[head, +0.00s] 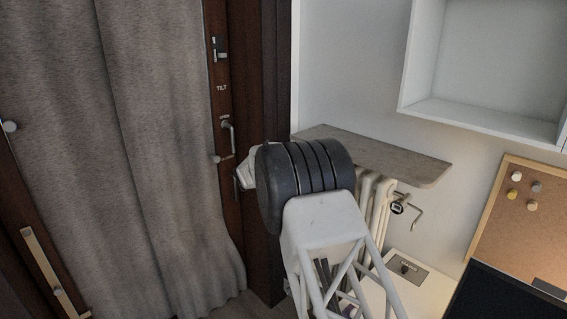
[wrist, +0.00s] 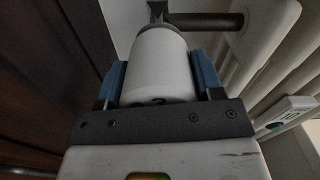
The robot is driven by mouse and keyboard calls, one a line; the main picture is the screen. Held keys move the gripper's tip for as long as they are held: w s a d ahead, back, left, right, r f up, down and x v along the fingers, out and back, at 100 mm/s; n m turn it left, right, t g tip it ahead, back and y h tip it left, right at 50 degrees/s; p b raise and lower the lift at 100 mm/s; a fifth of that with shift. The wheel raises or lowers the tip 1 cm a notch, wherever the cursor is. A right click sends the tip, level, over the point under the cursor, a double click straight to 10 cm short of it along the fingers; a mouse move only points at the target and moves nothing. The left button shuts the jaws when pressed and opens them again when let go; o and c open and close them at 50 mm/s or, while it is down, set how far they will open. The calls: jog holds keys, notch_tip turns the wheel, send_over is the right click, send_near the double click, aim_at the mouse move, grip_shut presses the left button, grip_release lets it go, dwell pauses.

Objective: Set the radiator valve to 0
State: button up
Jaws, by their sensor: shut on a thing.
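The radiator valve (wrist: 157,48) is a white rounded knob in the middle of the wrist view, joined to a grey fitting and a dark pipe at its top. My gripper (wrist: 158,78) has its two blue fingers on either side of the knob and is shut on it. Part of a dark mark shows at the knob's lower edge, mostly cut off by the gripper body; I cannot read the setting. In the head view my arm hides the valve and the fingers.
The white radiator (head: 376,205) stands under a grey sill (head: 385,156), close to my arm; its columns also fill the right of the wrist view. A grey curtain (head: 120,150) hangs at the left.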

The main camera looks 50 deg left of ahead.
jog(key=m, duration=0.7)
jog(key=shift+a+r, duration=0.1)
jog(key=m, duration=0.6)
jog(key=shift+m, duration=0.4)
jog(key=m, duration=0.6)
jog(key=shift+r, duration=0.1)
jog(key=m, duration=0.6)
jog(key=shift+m, duration=0.3)
jog(key=o, duration=0.9)
jog(key=shift+s, duration=0.15)
jog(key=shift+s, duration=3.75)
